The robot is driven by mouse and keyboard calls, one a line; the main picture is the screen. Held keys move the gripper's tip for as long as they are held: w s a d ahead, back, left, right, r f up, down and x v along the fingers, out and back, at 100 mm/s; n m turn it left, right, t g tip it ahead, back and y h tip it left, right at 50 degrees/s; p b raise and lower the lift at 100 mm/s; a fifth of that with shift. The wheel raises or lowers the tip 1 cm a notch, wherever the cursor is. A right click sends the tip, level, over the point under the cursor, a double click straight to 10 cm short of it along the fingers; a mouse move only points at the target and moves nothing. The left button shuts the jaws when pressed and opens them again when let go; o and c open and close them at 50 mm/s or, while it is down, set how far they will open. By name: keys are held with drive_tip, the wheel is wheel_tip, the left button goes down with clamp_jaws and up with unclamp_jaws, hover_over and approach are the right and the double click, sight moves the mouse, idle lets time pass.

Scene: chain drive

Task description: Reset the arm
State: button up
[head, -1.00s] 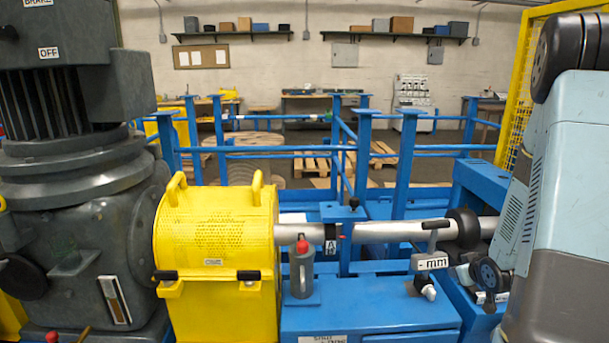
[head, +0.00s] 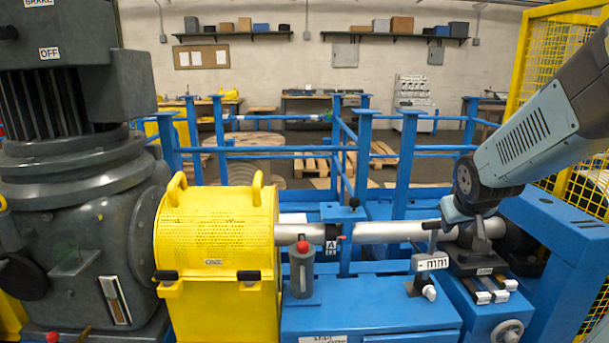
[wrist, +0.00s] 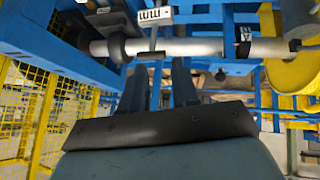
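My arm comes in from the upper right in the head view, and its wrist end (head: 480,192) is over the right end of the silver shaft (head: 390,231). The fingers cannot be made out there. In the wrist view my gripper (wrist: 158,70) shows two dark fingers spread apart with nothing between them. They point toward the shaft (wrist: 185,48), which runs across the top of that view. I cannot tell how far the fingertips are from it.
A yellow perforated guard (head: 215,235) covers the shaft's left end beside a grey motor unit (head: 80,200). A red-capped bottle (head: 302,268) and a "mm" gauge (head: 430,264) sit on the blue bench (head: 370,318). Yellow mesh fencing (head: 540,60) stands at the right.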

drive_tip(key=s+a+r+g+y, duration=0.1)
drive_tip(key=s+a+r, duration=0.3)
drive_tip(key=s, duration=0.4)
drive_tip(key=s+a+r+y, duration=0.1)
drive_tip(key=s+a+r, duration=0.2)
drive_tip(key=s+a, duration=0.3)
drive_tip(key=s, duration=0.2)
drive_tip(key=shift+s+r+g, duration=0.35)
drive_tip(key=shift+s+g, duration=0.05)
